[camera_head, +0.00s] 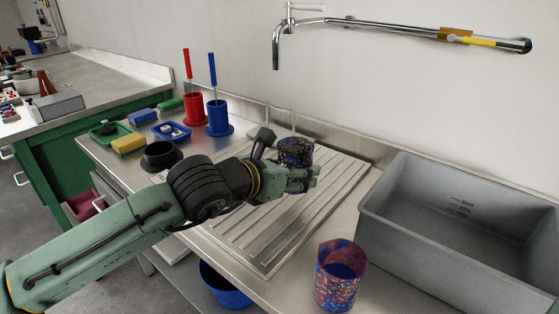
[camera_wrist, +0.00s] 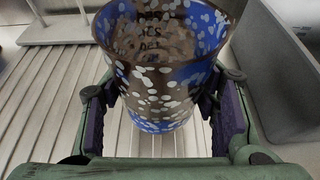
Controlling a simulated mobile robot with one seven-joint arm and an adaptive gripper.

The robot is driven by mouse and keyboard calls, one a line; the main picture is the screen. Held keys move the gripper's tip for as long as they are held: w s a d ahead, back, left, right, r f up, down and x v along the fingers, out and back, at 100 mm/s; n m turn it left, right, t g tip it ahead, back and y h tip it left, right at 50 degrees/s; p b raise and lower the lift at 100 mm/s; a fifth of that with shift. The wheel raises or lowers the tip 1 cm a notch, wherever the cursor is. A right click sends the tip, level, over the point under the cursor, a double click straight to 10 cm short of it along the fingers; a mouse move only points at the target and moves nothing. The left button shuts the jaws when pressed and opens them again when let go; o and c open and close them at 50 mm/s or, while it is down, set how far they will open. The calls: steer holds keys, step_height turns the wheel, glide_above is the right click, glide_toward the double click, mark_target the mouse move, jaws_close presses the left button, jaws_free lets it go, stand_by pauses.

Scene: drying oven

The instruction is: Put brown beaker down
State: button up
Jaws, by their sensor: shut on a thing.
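The brown beaker (camera_head: 296,150), speckled brown, blue and white, is in my gripper (camera_head: 300,178) over the ribbed steel drainboard (camera_head: 240,238). In the wrist view the beaker (camera_wrist: 165,75) stands upright between the two purple-padded fingers of my gripper (camera_wrist: 162,115), which is shut on it. Its lower end shows against the ribs of the drainboard (camera_wrist: 35,100). I cannot tell whether its base touches the drainboard.
A red and blue speckled beaker (camera_head: 340,275) stands at the front right, beside a large grey tub (camera_head: 385,225). Red (camera_head: 194,108) and blue (camera_head: 218,118) holders with brushes stand at the back left. A tap (camera_head: 277,50) hangs above. A dark round bowl (camera_head: 160,155) is left of my gripper.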

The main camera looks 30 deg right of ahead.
steer(key=w+d+p, duration=0.1)
steer(key=w, duration=0.3)
steer(key=w+d+f+p, duration=0.1)
steer(key=w, duration=0.4)
steer(key=w+d+p, duration=0.1)
steer(key=w+d, duration=0.1)
steer(key=w, duration=0.2)
steer(key=shift+w+d+f, duration=0.1)
steer(key=shift+w+f, duration=0.05)
steer(key=shift+w, duration=0.1)
steer(key=shift+f+p, duration=0.4)
steer(key=shift+f, duration=1.35)
steer(key=shift+f, duration=0.2)
steer(key=o, duration=1.5)
steer(key=shift+c, duration=0.2)
